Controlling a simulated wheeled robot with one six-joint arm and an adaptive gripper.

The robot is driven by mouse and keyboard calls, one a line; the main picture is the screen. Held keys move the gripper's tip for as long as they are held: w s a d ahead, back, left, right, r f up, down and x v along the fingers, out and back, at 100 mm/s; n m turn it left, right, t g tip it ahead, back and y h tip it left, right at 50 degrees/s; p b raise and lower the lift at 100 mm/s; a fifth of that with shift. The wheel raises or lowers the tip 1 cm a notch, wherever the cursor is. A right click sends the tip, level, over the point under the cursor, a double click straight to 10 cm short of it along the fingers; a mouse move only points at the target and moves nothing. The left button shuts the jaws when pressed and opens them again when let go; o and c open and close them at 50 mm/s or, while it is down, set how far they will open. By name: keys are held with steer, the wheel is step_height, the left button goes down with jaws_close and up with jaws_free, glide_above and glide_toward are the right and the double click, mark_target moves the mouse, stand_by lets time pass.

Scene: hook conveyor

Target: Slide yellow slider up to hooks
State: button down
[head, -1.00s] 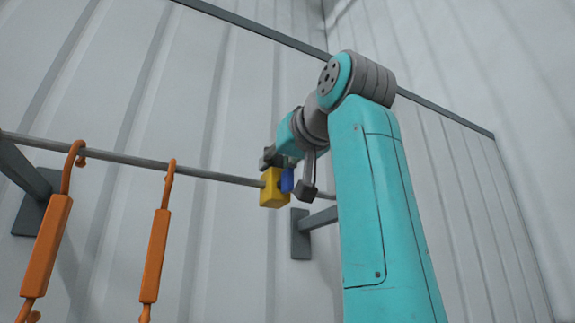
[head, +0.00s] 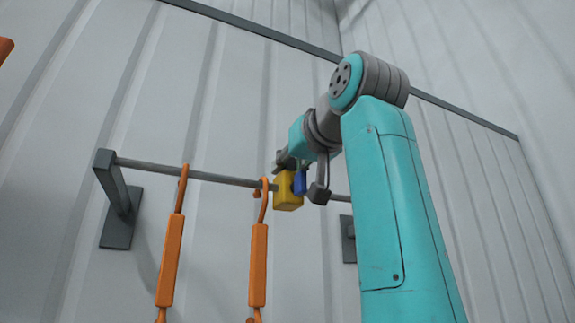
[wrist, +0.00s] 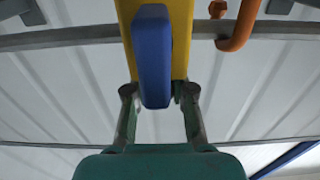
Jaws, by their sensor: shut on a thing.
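The yellow slider (head: 288,192) sits on a grey horizontal rail (head: 228,180) in the head view, with a blue handle (head: 300,182) on its near side. The slider (wrist: 182,45) and its blue handle (wrist: 153,55) also show in the wrist view. My gripper (head: 303,172) is at the slider, shut on the blue handle; the exact finger contact is partly hidden. Two orange hooks hang from the rail, one further left (head: 170,262) and one (head: 258,265) right beside the slider's left side. In the wrist view the near hook (wrist: 243,25) is close to the slider, seemingly with a small gap.
A grey bracket (head: 118,205) holds the rail's left end on the wall, and another (head: 348,238) stands at the right behind my arm. Part of another orange thing (head: 5,48) shows at the upper left edge. The corrugated wall is close behind the rail.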

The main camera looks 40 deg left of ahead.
steer(key=c, duration=1)
jaws_free()
steer(key=shift+o, duration=0.2)
steer(key=v, duration=1.2)
steer(key=shift+f, duration=0.1)
